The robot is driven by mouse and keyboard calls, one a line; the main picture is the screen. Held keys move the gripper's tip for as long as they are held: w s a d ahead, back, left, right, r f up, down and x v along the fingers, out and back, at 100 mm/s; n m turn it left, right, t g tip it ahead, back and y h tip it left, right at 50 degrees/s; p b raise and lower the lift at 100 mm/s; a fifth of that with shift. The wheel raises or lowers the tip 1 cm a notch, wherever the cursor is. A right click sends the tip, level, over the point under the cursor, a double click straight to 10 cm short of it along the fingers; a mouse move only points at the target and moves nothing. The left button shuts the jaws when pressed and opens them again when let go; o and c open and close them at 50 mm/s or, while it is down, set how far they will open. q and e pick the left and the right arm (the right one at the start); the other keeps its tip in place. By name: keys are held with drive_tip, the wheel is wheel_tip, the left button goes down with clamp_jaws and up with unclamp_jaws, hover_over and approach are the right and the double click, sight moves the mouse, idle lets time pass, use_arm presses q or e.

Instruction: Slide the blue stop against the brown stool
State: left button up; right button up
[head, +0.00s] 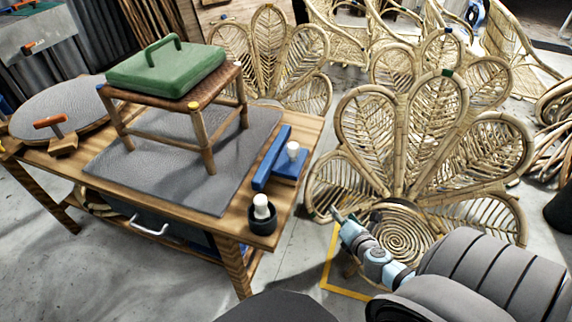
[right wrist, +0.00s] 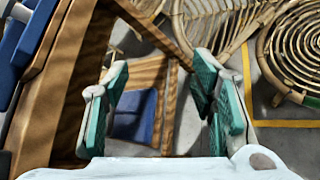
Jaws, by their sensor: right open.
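The blue stop (head: 272,158), an upright blue plate with a base and a white knob (head: 293,149), stands near the right end of the wooden workbench. The brown stool (head: 196,118) stands upright on the grey mat, left of the stop, with a visible gap between them. A green case (head: 165,68) lies on its seat. My right gripper (head: 338,214) is off the bench's right side, apart from the stop. In the right wrist view its teal fingers (right wrist: 158,78) are spread and empty; part of the blue stop (right wrist: 32,40) shows at upper left. My left gripper is not in view.
A dark cup with a white-topped item (head: 262,215) stands at the bench's near right corner. Rattan peacock chairs (head: 430,150) stand close right of the bench. The grey mat (head: 150,175) is clear in front of the stool.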

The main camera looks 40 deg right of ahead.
drive_tip(key=w+a+r+n+t+b, duration=0.2)
drive_tip(key=w+r+n+t, duration=0.25)
drive_tip(key=r+n, duration=0.2)
drive_tip(key=n+t+y, duration=0.2)
drive_tip(key=n, duration=0.3)
approach(296, 150)
drive_tip(key=w, duration=0.4)
drive_tip(key=w+d, duration=0.1)
drive_tip(key=w, duration=0.2)
drive_tip(key=w+d, duration=0.1)
drive_tip(key=w, duration=0.3)
drive_tip(key=shift+w+d+r, duration=0.1)
drive_tip(key=shift+w, duration=0.25)
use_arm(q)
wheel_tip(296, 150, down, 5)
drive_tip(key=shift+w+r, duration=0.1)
use_arm(e)
clamp_jaws()
